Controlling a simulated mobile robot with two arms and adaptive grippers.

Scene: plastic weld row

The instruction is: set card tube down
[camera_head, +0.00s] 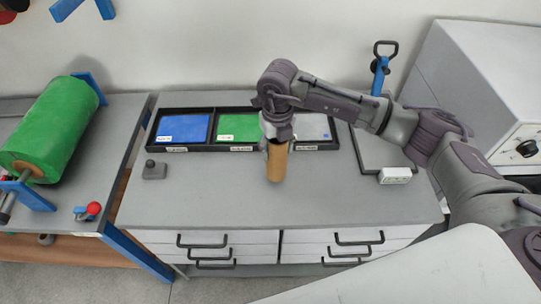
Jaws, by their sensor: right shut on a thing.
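The card tube (277,165) is a brown cylinder standing roughly upright at the middle of the grey bench top (220,200). My right gripper (275,139) comes down from above and is shut on its upper end. The tube's lower end appears at or just above the bench surface; I cannot tell whether it touches. The gripper hides part of the tube's top. My left gripper is not in view.
Behind the tube is a black tray (206,149) with blue, green and grey sheets. A small grey knobbed block (154,170) stands left, a white box (395,175) right. The bench front is clear. A green roll (55,120) lies on the left table.

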